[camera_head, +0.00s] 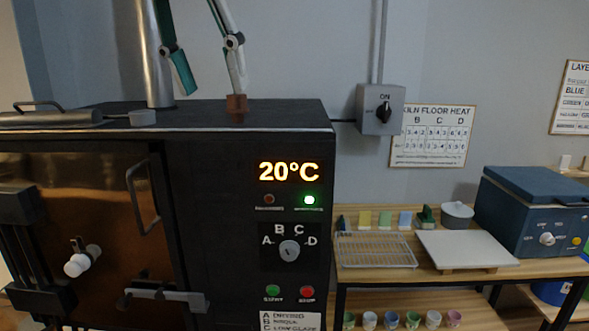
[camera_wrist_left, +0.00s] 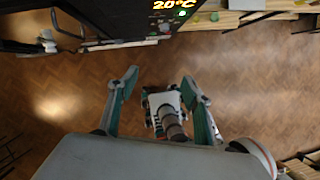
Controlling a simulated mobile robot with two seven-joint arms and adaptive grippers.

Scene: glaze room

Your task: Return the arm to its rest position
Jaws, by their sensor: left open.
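My left gripper (camera_head: 212,84) hangs into the top of the head view with its teal and grey fingers pointing down. The fingers are apart and nothing is between the tips. It appears in front of the wall, above the black kiln (camera_head: 205,190). The left wrist view shows the same open fingers (camera_wrist_left: 160,80) over the wooden floor, with the kiln front at the top of that picture. My right gripper cannot be made out in either view.
A small brown block (camera_head: 237,104) shows on the kiln top below one fingertip; contact is unclear. A metal pipe (camera_head: 155,55) rises beside the gripper. The kiln door handle (camera_head: 140,200) juts forward. A shelf with a wire rack (camera_head: 375,250) stands right. The wooden floor (camera_wrist_left: 250,90) looks largely clear.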

